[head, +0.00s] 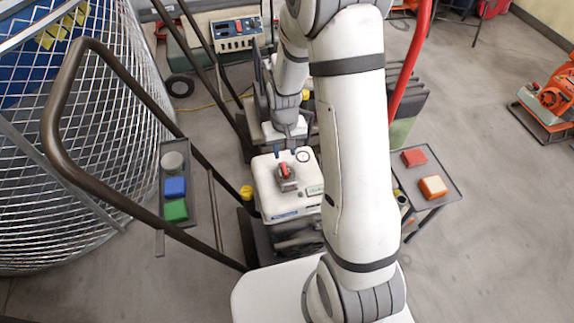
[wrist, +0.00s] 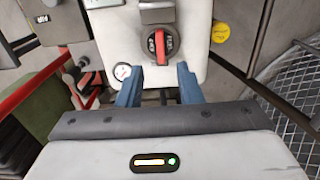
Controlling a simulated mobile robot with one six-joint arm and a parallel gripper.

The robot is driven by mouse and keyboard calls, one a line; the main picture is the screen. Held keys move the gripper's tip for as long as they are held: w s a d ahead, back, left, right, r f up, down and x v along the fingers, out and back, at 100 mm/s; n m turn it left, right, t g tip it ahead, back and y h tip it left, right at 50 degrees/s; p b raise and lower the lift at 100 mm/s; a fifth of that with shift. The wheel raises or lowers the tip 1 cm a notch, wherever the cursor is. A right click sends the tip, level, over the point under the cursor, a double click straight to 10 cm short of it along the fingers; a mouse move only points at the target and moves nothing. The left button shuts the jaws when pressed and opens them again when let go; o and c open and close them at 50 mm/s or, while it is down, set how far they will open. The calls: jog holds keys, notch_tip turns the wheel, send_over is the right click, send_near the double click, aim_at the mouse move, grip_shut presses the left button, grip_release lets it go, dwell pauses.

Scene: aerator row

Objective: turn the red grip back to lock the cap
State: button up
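The red grip (wrist: 160,47) sits on a round dark cap (wrist: 150,41) on the white housing (wrist: 198,30). In the wrist view the grip stands nearly upright in the picture. In the head view the red grip (head: 285,169) shows on top of the white housing (head: 278,205). My gripper (wrist: 158,72) is open, with its two blue fingers wide apart and nothing between them. The grip lies just beyond the fingertips, roughly centred between them, and looks apart from both. In the head view my gripper (head: 284,151) is just behind the grip.
A round gauge (wrist: 122,72) is beside the left finger; a yellow cap (wrist: 220,33) is to the right. In the head view, a tray (head: 204,215) with blue and green blocks stands left, and another tray (head: 447,190) with red and orange blocks right. Dark handle bars (head: 100,195) flank the housing.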

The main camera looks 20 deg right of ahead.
aim_at(285, 168)
notch_tip(285, 168, down, 8)
jog(key=shift+f+b, duration=0.1)
jog(key=shift+b, duration=0.4)
